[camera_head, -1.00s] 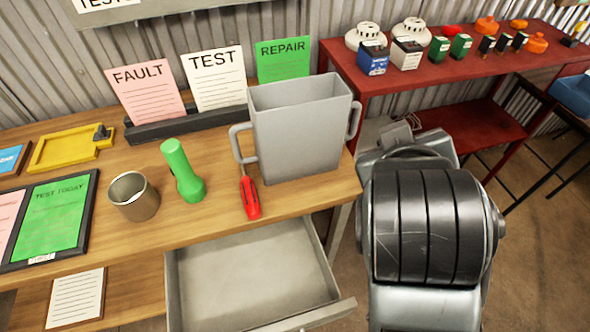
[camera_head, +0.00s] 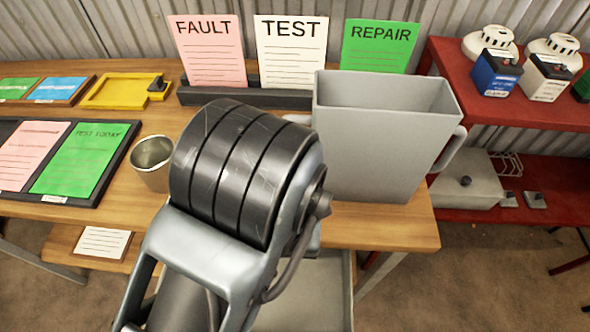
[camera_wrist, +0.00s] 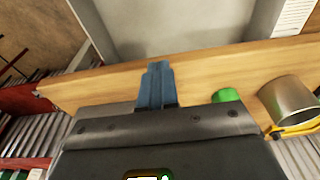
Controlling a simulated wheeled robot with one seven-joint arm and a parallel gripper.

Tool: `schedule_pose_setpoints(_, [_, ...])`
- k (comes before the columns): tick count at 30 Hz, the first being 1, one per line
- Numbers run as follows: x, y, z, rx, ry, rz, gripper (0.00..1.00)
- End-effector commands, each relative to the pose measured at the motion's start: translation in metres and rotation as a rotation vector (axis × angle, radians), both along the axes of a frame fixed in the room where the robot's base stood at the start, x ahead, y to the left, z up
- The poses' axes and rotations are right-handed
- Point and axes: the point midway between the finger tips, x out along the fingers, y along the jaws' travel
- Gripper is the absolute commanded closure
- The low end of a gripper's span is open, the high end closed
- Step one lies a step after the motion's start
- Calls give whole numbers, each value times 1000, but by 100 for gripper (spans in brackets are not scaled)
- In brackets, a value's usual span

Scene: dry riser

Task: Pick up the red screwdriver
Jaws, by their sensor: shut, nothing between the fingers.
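The red screwdriver shows in neither current view; in the head view my arm covers the bench left of the grey two-handled bin (camera_head: 385,150). In the wrist view my gripper (camera_wrist: 156,72) shows its blue fingers together, with nothing between them. The fingers appear over the front part of the wooden bench top (camera_wrist: 215,72). A green thing (camera_wrist: 227,95), likely the torch, shows partly beyond the gripper body, beside the metal cup (camera_wrist: 290,98).
The metal cup (camera_head: 152,160) stands left of my arm in the head view. An open grey drawer (camera_wrist: 190,22) lies below the bench front. Behind are a card rack (camera_head: 245,96) and, at right, a red shelf (camera_head: 555,110) with devices.

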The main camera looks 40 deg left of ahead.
Motion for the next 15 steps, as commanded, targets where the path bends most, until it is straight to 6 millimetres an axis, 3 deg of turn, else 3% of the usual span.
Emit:
schedule_pose_setpoints(9, [54,34,2,4,4,-1,100])
schedule_pose_setpoints(13, [72,44,2,3,2,-1,100])
schedule_pose_setpoints(15, [71,45,-3,2,2,1,100])
